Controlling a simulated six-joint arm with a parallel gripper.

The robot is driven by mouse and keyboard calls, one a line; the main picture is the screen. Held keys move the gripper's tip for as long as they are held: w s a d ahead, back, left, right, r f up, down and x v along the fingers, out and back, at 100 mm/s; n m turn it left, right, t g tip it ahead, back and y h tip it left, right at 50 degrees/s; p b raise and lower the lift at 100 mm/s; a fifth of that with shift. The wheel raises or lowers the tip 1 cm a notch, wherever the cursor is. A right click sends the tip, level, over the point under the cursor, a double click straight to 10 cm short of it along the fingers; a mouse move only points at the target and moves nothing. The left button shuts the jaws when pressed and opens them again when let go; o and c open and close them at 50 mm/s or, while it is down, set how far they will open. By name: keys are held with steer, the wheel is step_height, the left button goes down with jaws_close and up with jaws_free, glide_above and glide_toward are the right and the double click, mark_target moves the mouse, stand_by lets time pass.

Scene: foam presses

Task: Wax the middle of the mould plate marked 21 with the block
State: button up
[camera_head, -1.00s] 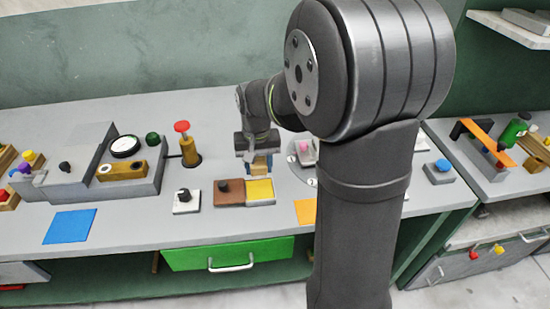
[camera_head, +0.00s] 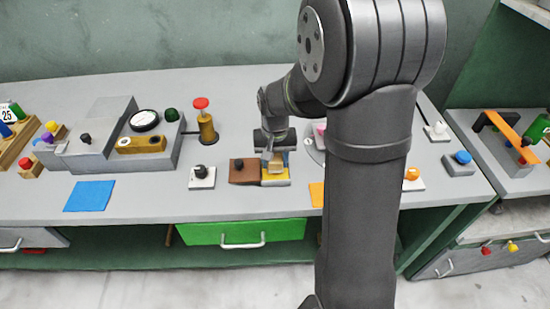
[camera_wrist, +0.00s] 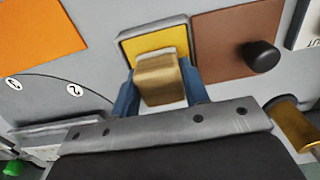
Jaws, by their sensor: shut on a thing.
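My gripper (camera_head: 274,152) is shut on a tan wooden block (camera_wrist: 159,80), with a blue finger on each side of it in the wrist view. The block also shows in the head view (camera_head: 277,162). It is at the yellow pad (camera_wrist: 157,41) in its grey tray, covering part of the yellow. I cannot tell whether block and pad touch. The pad also shows in the head view (camera_head: 280,178). I cannot make out a plate marked 21. A grey disc (camera_wrist: 50,97) with round number labels lies left in the wrist view, partly hidden by my arm in the head view.
A brown plate with a black knob (camera_wrist: 262,56) adjoins the pad's tray. An orange sheet (camera_wrist: 38,38) lies near the disc. A red-topped brass post (camera_head: 207,130) and a gauge unit (camera_head: 145,140) stand to the left. A blue sheet (camera_head: 90,196) lies at the front left.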

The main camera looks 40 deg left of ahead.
mark_target(275, 157)
steer(key=shift+f, duration=0.6)
stand_by(1.7)
steer(key=shift+r, duration=3.55)
